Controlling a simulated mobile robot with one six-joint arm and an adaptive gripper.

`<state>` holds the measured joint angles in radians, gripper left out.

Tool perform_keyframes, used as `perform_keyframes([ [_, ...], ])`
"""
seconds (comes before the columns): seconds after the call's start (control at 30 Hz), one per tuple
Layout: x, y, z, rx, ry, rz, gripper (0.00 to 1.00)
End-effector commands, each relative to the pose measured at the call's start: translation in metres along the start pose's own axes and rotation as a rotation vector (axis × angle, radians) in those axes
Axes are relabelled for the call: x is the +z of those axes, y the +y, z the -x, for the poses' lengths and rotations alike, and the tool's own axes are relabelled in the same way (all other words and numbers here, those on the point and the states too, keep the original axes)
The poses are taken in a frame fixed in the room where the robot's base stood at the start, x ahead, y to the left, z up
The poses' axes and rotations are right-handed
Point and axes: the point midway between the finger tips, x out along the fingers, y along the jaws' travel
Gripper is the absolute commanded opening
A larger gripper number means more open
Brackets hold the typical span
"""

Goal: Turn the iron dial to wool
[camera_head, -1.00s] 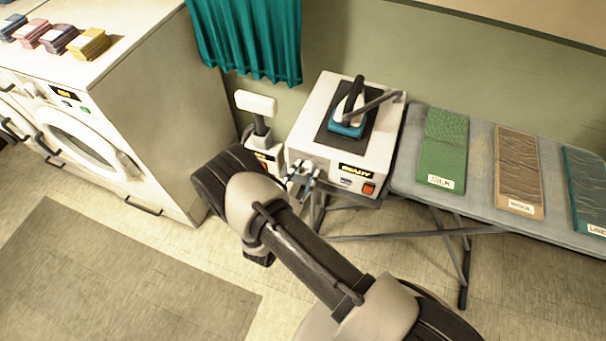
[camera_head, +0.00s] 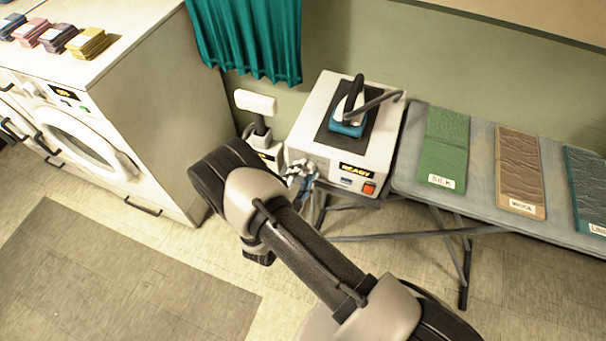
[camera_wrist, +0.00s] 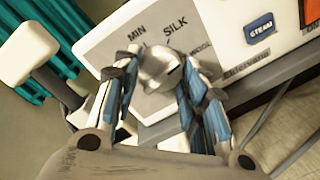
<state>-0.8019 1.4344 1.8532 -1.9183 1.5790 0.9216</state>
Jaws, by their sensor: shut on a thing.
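The iron dial (camera_wrist: 158,67) is a grey metallic knob on the pale front panel of the iron station (camera_head: 310,150). My gripper (camera_wrist: 160,72) is shut on the dial, with one finger on each side. I cannot tell for certain which word the dial points to. In the head view my gripper (camera_head: 300,178) is at the station's front left corner and hides the dial.
A blue iron (camera_head: 348,127) rests on the station. A READY display (camera_head: 355,169), a STEAM button (camera_wrist: 260,27) and a red switch (camera_head: 369,188) are right of the dial. A white-headed tool (camera_head: 256,103) stands left. The ironing board (camera_head: 480,165) with cloth samples is right.

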Motion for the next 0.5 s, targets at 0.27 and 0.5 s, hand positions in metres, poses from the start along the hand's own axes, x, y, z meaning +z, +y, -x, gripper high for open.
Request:
perform_keyframes([
  [0.27, 0.0002, 0.0001, 0.0000, -0.006, 0.018, -0.205, 0.15],
  [0.5, 0.0004, 0.0007, 0.0000, -0.008, 0.028, -0.318, 0.15],
])
